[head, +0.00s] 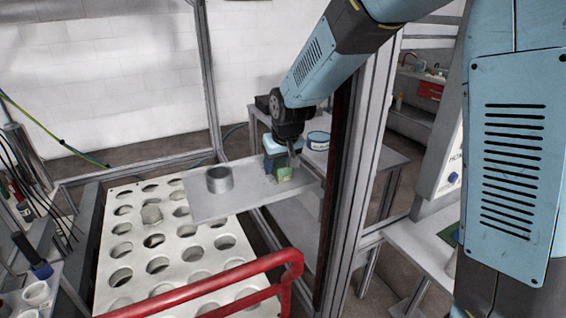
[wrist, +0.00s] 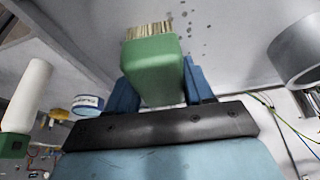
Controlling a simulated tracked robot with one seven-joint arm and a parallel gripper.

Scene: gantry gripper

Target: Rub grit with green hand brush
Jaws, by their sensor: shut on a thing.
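My gripper (head: 285,158) is over the right part of a grey plate (head: 235,200), shut on the green hand brush (head: 284,174). In the wrist view the brush's green block (wrist: 153,72) sits between the blue fingers of my gripper (wrist: 162,82). Its pale bristles (wrist: 149,31) point toward the plate (wrist: 240,30). I cannot tell whether they touch it. The grit (wrist: 184,32) shows as several small dark specks on the plate, beside the bristles. In the head view I cannot make out the grit.
A grey metal ring (head: 219,179) stands on the plate left of the brush; it also shows in the wrist view (wrist: 298,52). A white tray with round holes (head: 190,235) lies below. A red rail (head: 240,272) and a gantry post (head: 355,170) are close by.

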